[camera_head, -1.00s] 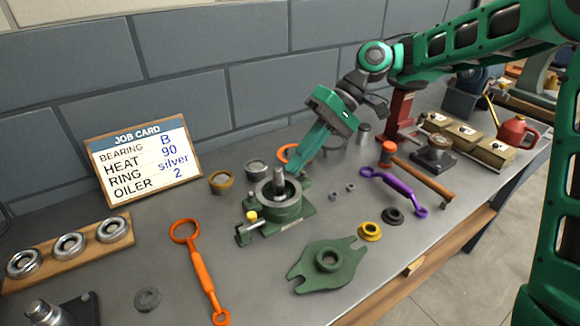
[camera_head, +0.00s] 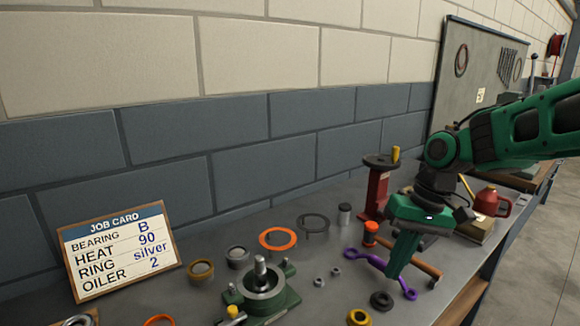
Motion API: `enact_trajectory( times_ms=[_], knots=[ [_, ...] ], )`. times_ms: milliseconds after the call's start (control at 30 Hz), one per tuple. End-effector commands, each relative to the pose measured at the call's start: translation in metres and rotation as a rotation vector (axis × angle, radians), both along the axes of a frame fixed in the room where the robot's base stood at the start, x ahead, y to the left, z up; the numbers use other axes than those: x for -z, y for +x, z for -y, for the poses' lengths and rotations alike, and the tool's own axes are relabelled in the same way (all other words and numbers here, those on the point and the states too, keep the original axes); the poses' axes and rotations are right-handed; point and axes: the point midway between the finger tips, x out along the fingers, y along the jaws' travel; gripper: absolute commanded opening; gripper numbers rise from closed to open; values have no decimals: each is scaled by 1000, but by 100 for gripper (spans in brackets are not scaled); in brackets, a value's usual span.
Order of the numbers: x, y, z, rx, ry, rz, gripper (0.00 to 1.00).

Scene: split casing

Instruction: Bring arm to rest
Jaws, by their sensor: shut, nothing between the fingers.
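My green arm comes in from the right edge. My gripper (camera_head: 393,272) points down, its fingers closed together with nothing held. It is over the right part of the bench, in front of the purple wrench (camera_head: 366,258) and the hammer (camera_head: 420,262), hiding part of both. I cannot tell whether it touches them. The green split casing base (camera_head: 262,290) with its upright shaft stands to the left of the gripper, clear of it.
An orange ring (camera_head: 278,239), a dark ring (camera_head: 313,222) and a red stand (camera_head: 377,190) are behind. A red oil can (camera_head: 492,201) is at right. A yellow ring (camera_head: 359,317) and black ring (camera_head: 382,300) lie in front. The job card (camera_head: 118,250) leans at left.

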Motion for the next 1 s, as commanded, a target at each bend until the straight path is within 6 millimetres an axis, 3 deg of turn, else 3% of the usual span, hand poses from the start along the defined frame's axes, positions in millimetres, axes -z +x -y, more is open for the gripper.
enact_trajectory(
  times_ms=[33, 200, 400, 500, 633, 1000],
  knots=[
    [-1, -14, 24, 60, -36, 9, 0],
    [3, -71, 100, 257, -143, 10, 0],
    [14, -150, 162, 460, -222, -16, 0],
    [20, -180, 177, 524, -242, -31, 0],
    [25, -202, 187, 571, -254, -45, 0],
    [26, -206, 189, 581, -256, -49, 0]
  ],
)
